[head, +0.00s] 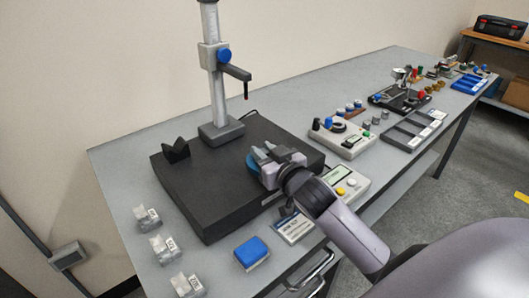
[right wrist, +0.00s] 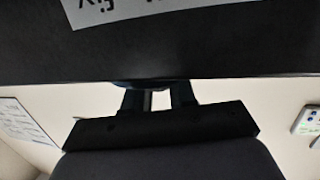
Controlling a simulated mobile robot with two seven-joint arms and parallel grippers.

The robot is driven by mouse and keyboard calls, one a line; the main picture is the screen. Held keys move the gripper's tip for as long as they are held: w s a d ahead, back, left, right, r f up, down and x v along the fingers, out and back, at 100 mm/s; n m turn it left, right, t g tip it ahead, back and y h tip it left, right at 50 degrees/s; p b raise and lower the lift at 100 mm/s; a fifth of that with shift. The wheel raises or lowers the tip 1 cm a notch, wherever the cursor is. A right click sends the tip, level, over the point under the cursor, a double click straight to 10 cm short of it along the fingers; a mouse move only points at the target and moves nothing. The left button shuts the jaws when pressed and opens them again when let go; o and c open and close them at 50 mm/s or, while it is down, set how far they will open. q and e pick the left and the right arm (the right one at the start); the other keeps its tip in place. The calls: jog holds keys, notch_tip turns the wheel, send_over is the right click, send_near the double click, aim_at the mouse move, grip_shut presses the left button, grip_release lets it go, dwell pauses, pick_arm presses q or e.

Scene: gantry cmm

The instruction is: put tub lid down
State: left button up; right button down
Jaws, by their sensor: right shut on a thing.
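My right gripper (head: 262,155) is shut on a blue, rounded thing (head: 252,164), which looks like the tub lid. The gripper is over the right front part of the black granite plate (head: 208,208). The fingers and hand hide most of the lid, and I cannot tell whether it touches the plate. In the right wrist view the gripper (right wrist: 158,98) shows from behind, with only a thin bluish sliver of the lid (right wrist: 140,84) beyond the fingers. No open tub is clearly visible. My left gripper is not in view.
A column stand (head: 222,130) with a probe arm and a dark V-block (head: 176,150) are on the plate. Several clear labelled boxes (head: 163,247) and a blue square block (head: 251,252) are in front. A control box (head: 342,138) and trays (head: 412,132) stand to the right.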

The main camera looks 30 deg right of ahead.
jog(key=c, duration=0.9)
grip_release()
jog(key=shift+f, duration=0.1)
